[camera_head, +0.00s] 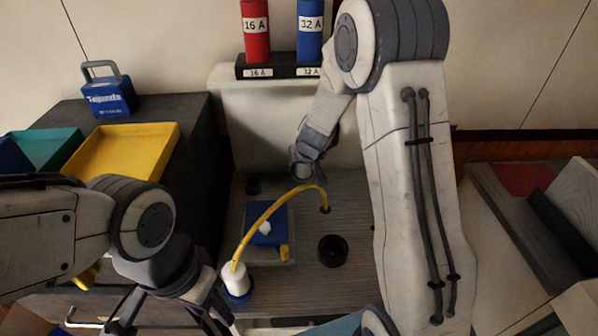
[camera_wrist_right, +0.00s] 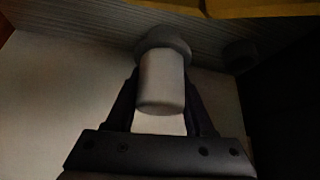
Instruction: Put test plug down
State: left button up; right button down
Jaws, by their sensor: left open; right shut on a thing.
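My right gripper (camera_head: 303,172) is over the back of the grey bench, and its jaws are mostly hidden in the head view. In the right wrist view the right gripper (camera_wrist_right: 160,110) is shut on the test plug (camera_wrist_right: 161,82), a pale cylinder with a grey collar at its far end. I cannot tell whether the collar touches the bench. My left gripper (camera_head: 213,305) is open at the lower left, close to a white plug with a blue base (camera_head: 236,280). A yellow cable (camera_head: 262,218) arches from that plug to a hole in the bench.
A dark round socket (camera_head: 333,250) and a grey block with a blue top (camera_head: 268,238) are on the bench. Red (camera_head: 256,35) and blue (camera_head: 310,35) 16 A and 32 A cylinders stand behind. A yellow tray (camera_head: 125,150) and a blue box (camera_head: 107,98) stand at left.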

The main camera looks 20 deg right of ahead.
jog(key=shift+w+a+f, duration=0.25)
jog(key=shift+w+f, duration=0.15)
notch_tip(320, 180, down, 4)
jog(key=b, duration=0.4)
jog(key=shift+r, duration=0.1)
jog(key=shift+c, duration=1.4)
grip_release()
